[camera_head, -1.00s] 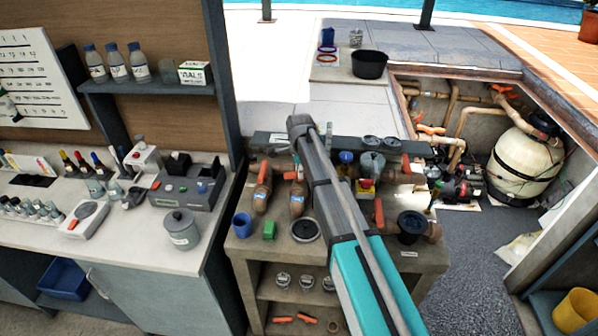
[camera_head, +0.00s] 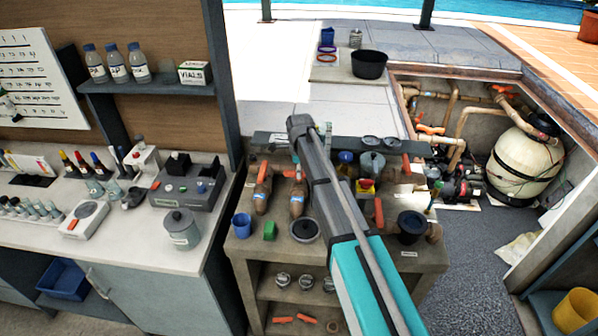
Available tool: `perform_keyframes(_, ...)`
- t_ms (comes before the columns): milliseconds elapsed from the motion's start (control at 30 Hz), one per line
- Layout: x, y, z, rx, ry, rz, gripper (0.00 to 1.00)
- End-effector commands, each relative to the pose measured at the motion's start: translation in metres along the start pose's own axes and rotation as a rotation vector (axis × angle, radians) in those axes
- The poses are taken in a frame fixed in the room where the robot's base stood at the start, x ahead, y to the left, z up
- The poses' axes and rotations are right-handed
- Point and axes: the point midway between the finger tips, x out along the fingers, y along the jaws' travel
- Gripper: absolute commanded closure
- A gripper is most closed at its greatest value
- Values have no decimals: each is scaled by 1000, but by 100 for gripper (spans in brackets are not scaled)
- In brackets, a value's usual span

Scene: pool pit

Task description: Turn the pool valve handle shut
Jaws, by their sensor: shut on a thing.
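Two brown valves with orange handles stand side by side on the bench. The left valve (camera_head: 261,198) has its handle (camera_head: 262,173) pointing up in the picture. The right valve (camera_head: 297,203) is close beside my grey and teal arm, and its orange handle (camera_head: 297,173) is partly covered near the wrist. I cannot tell which is the pool valve. My arm crosses the bench from the lower right and hides its own gripper. The fingers and whatever they touch cannot be made out.
More orange-handled fittings (camera_head: 379,212) and a black pot (camera_head: 411,226) are to the right. A lab counter (camera_head: 150,240) stands left. Dark floor (camera_head: 465,270) is clear at right.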

Motion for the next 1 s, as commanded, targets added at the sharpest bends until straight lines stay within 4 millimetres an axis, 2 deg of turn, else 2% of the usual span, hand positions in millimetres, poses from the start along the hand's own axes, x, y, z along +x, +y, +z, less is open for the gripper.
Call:
perform_keyframes(33,0,1,0,1,0,2,68)
perform_keyframes(200,0,1,0,0,0,1,37)
perform_keyframes(733,0,0,0,-18,0,0,37)
perform_keyframes(1000,0,0,0,-117,0,0,37)
